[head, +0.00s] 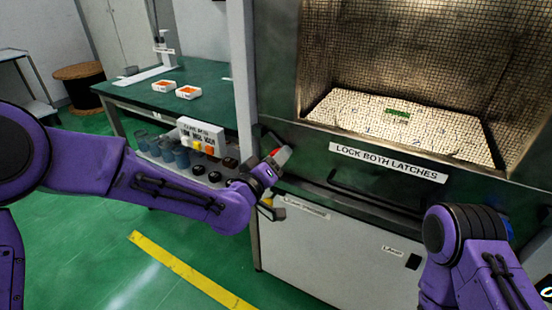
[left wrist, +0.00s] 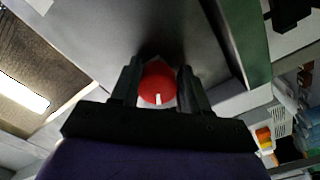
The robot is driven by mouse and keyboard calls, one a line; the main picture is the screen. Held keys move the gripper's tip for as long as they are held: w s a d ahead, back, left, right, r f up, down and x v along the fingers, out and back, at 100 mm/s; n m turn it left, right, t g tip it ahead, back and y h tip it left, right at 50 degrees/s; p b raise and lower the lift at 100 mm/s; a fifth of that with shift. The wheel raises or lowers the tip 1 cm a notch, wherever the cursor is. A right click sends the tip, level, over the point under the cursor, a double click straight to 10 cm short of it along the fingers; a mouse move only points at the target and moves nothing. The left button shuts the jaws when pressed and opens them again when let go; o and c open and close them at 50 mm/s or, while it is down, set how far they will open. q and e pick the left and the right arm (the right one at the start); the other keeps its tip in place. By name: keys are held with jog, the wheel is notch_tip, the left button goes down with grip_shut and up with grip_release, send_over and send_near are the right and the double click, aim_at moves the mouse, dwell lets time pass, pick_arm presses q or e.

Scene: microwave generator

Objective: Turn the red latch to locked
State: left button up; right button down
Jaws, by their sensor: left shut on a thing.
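The red latch (left wrist: 158,84) is a round red knob with a short white mark on its face. In the left wrist view it sits between the two dark fingers of my left gripper (left wrist: 159,88), which are shut on it.
The machine has an open mesh-lined chamber with a white tiled floor (head: 350,112) and a "LOCK BOTH LATCHES" label (head: 388,163). A dark handle bar (head: 370,195) runs below it. A green bench (head: 200,92) with two small trays stands at left, and a button box (head: 200,136) stands nearby.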

pick_arm(q)
jog(key=o, duration=1)
jog(key=shift+r, duration=0.15)
jog(key=shift+c, duration=0.2)
jog(key=v, duration=1)
jog(key=shift+s+b, duration=0.2)
jog(key=shift+b, duration=0.15)
jog(key=shift+a, duration=0.15)
